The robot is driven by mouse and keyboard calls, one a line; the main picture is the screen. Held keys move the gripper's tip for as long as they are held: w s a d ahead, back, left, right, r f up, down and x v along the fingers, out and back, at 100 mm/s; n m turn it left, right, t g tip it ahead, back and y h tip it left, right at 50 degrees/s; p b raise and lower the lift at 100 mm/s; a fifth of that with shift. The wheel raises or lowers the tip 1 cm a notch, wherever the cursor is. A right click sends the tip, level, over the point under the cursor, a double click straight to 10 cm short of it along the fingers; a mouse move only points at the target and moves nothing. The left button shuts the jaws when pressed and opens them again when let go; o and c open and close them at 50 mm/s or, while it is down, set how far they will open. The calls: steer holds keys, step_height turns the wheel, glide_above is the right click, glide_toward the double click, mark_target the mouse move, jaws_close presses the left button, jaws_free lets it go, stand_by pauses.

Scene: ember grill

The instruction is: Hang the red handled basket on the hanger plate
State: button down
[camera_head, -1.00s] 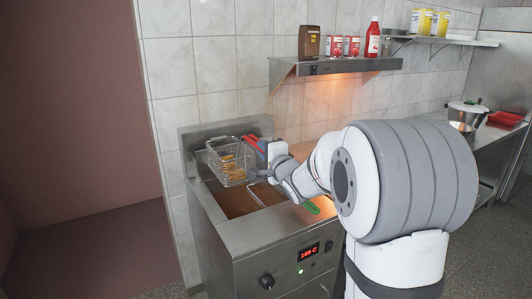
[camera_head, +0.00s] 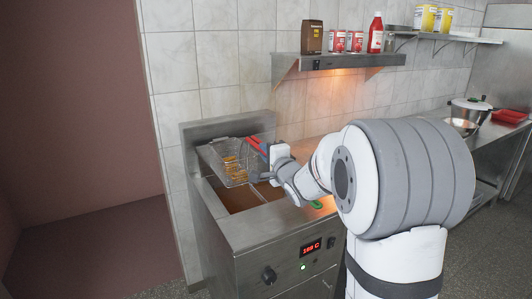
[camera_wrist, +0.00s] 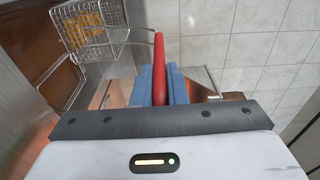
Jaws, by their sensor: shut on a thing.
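The red handled basket (camera_head: 236,172) is a wire fryer basket with golden fries in it. In the head view it hangs in the air above the fryer's oil well, close to the hanger plate (camera_head: 222,131) at the fryer's back. My gripper (camera_head: 264,151) is shut on the red handle. In the wrist view the blue fingers of my gripper (camera_wrist: 160,85) clamp the red handle (camera_wrist: 159,62), and the wire basket (camera_wrist: 92,28) shows at the upper left. I cannot tell whether the basket touches the plate.
A second basket with a green handle (camera_head: 317,204) is at the right of the fryer, mostly hidden by my arm. The fryer front (camera_head: 290,272) has a red display. A wall shelf (camera_head: 345,62) with bottles and cans is above.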

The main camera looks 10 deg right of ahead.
steer(key=c, duration=1.4)
jaws_free()
steer(key=shift+o, duration=0.2)
steer(key=shift+f, duration=0.1)
steer(key=shift+f, duration=0.1)
steer(key=s+d+f+n+g+h, duration=0.2)
steer(key=s+f+n+g+h, duration=0.15)
steer(key=s, duration=0.65)
steer(key=s+d+f+n+g+h, duration=0.2)
steer(key=s+f+n+g, duration=0.25)
steer(key=s, duration=0.55)
steer(key=s+a+f+n+g, duration=0.2)
steer(key=s+n+g, duration=0.1)
steer(key=s, duration=0.6)
steer(key=s+a+f+n+g+y, duration=0.1)
steer(key=s+f+n+g, duration=0.2)
steer(key=s, duration=0.6)
steer(key=shift+a+f+n+g+b, duration=0.4)
steer(key=shift+n+g+b, duration=0.1)
steer(key=shift+n, duration=0.2)
steer(key=shift+s+y, duration=0.1)
steer(key=shift+y, duration=0.15)
